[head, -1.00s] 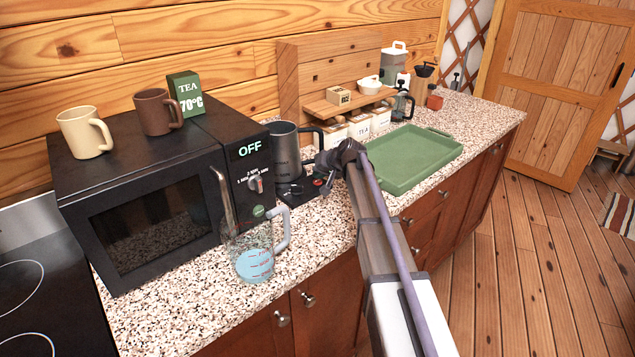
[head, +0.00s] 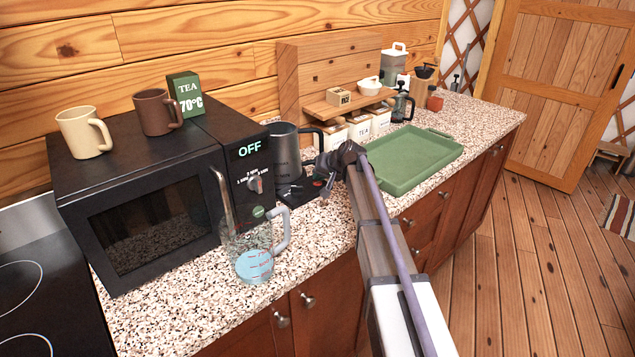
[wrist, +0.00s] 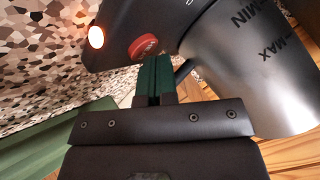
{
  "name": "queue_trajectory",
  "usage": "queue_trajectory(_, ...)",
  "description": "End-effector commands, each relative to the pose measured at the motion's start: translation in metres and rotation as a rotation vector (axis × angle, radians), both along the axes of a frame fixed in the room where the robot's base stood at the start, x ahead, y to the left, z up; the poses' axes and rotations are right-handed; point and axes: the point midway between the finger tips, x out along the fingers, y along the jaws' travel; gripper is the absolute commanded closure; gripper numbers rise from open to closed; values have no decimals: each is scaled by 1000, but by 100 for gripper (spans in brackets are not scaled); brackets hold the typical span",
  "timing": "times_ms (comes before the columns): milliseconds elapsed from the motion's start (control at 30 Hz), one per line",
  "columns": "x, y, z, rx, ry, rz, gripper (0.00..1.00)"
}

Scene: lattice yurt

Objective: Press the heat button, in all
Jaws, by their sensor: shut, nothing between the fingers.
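The kettle (head: 285,152) is dark metal and stands on a black base (head: 296,190) beside the microwave. In the wrist view, the kettle (wrist: 262,75) shows MIN and MAX marks. A red round button (wrist: 143,46) sits on the black base, with a glowing warm-white lamp (wrist: 96,37) to its left. My gripper (wrist: 155,60) is shut and empty, its green fingertips right at the button's edge; whether they touch it I cannot tell. In the head view, my gripper (head: 327,187) is over the base's right side, and my wrist hides part of the area.
A glass measuring jug (head: 254,262) with blue liquid stands in front of the black microwave (head: 150,190), whose display reads OFF. A green tray (head: 437,146) lies to the right of my arm. Tea boxes (head: 358,130) stand under a wooden shelf (head: 340,104).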

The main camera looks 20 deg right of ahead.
Motion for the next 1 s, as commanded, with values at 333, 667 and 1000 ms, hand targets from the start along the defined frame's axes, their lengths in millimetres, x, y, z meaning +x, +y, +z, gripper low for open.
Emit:
queue_trajectory(333,0,0,15,0,0,0,100)
queue_trajectory(667,0,0,23,0,0,0,100)
queue_trajectory(1000,0,0,59,0,0,0,100)
